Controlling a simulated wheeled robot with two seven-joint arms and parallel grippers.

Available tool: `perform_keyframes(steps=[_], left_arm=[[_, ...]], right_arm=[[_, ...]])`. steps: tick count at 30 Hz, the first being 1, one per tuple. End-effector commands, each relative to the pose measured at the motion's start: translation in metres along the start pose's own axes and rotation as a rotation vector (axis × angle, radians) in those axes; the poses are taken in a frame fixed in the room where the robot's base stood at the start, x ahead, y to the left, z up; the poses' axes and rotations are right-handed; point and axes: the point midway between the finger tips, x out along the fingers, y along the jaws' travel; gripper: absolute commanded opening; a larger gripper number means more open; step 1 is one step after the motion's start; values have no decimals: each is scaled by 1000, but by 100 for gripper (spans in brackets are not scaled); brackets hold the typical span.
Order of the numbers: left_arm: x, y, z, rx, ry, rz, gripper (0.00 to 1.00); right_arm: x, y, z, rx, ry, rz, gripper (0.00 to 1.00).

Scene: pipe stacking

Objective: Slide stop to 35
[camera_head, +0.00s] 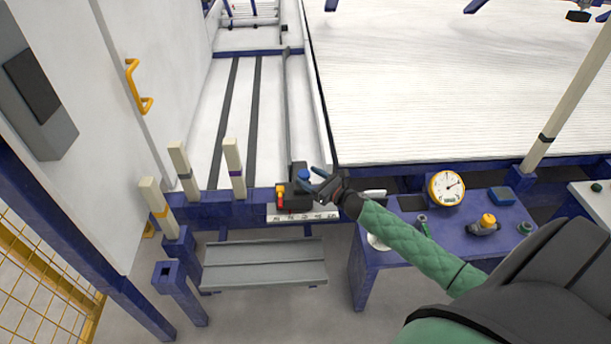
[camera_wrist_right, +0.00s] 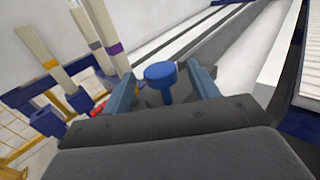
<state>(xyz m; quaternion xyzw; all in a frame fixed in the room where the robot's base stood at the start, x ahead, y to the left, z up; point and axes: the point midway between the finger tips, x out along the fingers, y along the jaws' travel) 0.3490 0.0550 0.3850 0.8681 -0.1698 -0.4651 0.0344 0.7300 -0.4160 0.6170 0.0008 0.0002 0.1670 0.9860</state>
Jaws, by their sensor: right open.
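The stop is a dark block (camera_head: 292,197) on the blue front rail, with a blue knob (camera_head: 304,175) on top and a red and yellow part on its left side. A white scale strip (camera_head: 303,217) with dark numbers runs along the rail below it; the numbers are too small to read. My right gripper (camera_head: 318,182) is at the knob, coming from the right. In the right wrist view the blue knob (camera_wrist_right: 161,78) stands between the two open blue fingers (camera_wrist_right: 163,88), with gaps on both sides. My left gripper is not in view.
Pale posts with coloured bands (camera_head: 234,168) stand left of the stop. A grey tray (camera_head: 264,263) lies below the rail. A blue table (camera_head: 370,262) at right carries a yellow dial gauge (camera_head: 446,188) and small tools. A white slatted bed (camera_head: 460,80) lies behind.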

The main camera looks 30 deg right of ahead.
Motion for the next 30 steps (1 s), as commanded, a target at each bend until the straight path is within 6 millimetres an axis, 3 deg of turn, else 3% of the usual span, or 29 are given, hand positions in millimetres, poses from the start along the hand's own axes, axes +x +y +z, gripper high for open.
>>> perform_keyframes(steps=[6,12,30], left_arm=[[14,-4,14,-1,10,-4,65],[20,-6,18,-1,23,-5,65],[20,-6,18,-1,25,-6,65]], right_arm=[[-29,0,-2,0,1,0,60],[-44,0,-1,-1,1,0,60],[-48,0,0,-1,1,0,60]])
